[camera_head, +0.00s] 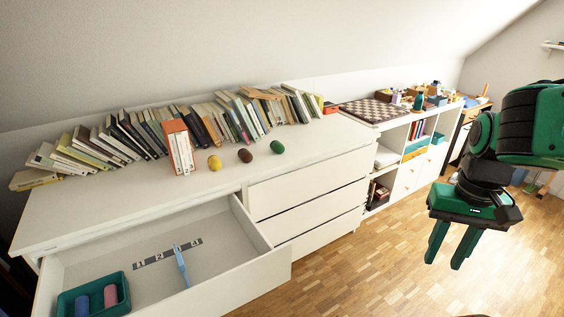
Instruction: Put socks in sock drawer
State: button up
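Three small rounded bundles that look like rolled socks lie in a row on the white dresser top (95,205): a yellow one (214,163), a brown one (245,156) and a green one (277,147). The top left dresser drawer (232,278) is pulled open. Inside it, a dark green tray (122,279) at the left holds a blue roll (82,305) and a pink roll (111,296). My gripper (444,264) hangs over the wood floor at the right, well away from the dresser. Its two green fingers point down, apart, with nothing between them.
A dark strip with numbers (167,254) and a light blue slim object (182,266) lie in the drawer. A long row of leaning books (130,135) lines the dresser's back. An orange-and-white book block (178,147) stands left of the bundles. Shelves (392,160) stand beyond; the floor (380,265) is clear.

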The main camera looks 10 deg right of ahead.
aim_at(157, 287)
jog(key=u, duration=0.2)
jog(key=k, duration=0.15)
jog(key=z, duration=1.3)
jog(key=i, duration=2.35)
jog(key=u, duration=0.95)
jog(key=i, duration=0.55)
jog(key=u, duration=0.3)
